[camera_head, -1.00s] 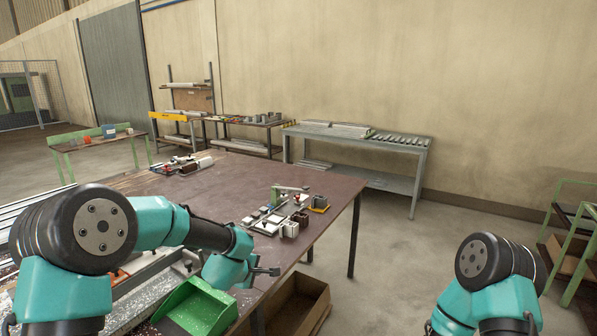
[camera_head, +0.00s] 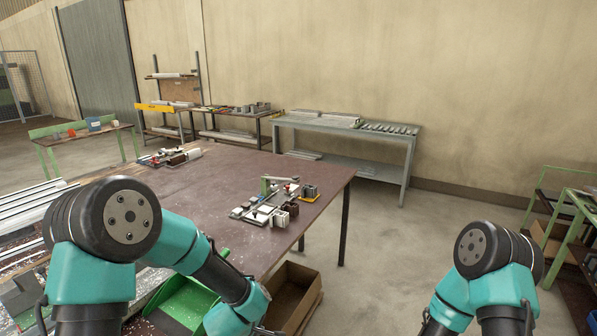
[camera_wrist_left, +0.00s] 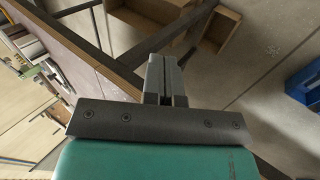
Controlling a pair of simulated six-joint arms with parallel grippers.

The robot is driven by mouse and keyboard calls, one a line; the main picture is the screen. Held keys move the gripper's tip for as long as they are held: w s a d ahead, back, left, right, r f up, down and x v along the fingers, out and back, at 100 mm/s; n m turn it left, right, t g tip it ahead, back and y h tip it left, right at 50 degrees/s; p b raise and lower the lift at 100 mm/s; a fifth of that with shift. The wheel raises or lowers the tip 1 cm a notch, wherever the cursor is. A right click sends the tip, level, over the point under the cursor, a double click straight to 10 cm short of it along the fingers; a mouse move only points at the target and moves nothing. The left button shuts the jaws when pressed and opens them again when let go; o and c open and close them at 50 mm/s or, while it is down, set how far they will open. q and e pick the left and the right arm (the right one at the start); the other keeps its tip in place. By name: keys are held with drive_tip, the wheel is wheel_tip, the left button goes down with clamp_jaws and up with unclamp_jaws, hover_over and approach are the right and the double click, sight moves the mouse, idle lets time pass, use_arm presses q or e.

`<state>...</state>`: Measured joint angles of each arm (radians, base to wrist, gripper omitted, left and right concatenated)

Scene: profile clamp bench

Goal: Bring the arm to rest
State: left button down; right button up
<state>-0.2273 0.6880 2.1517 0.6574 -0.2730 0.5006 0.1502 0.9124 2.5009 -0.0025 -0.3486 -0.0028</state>
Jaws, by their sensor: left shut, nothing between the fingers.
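My left arm reaches in from the left in the head view. Its gripper (camera_head: 267,331) shows only in part at the bottom edge, low near the table's front right corner. In the left wrist view the fingers of my left gripper (camera_wrist_left: 164,78) are together with nothing between them. Below them are the table edge and the floor. My right arm shows at the lower right of the head view, bent downward, and its gripper is out of view.
The brown table (camera_head: 235,178) carries a clamp fixture (camera_head: 268,208) near its right edge. A green dustpan-like tray (camera_head: 188,308) lies near my left forearm. An open cardboard box (camera_head: 290,298) is on the floor beside the table. Floor between table and right arm is clear.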

use_arm(q)
drive_tip(key=s+a+f+m+g, duration=0.2)
drive_tip(key=s+a+f+m, duration=0.3)
drive_tip(key=s+f, duration=0.3)
drive_tip(key=s+a+f+m+g, duration=0.3)
drive_tip(key=s+a+f+m, duration=0.2)
drive_tip(key=s+f, duration=0.3)
drive_tip(key=s, duration=0.3)
drive_tip(key=shift+s+a+f+g+h, duration=0.3)
drive_tip(key=shift+a+f+h, duration=0.05)
drive_tip(key=shift+h, duration=0.05)
idle(0.9)
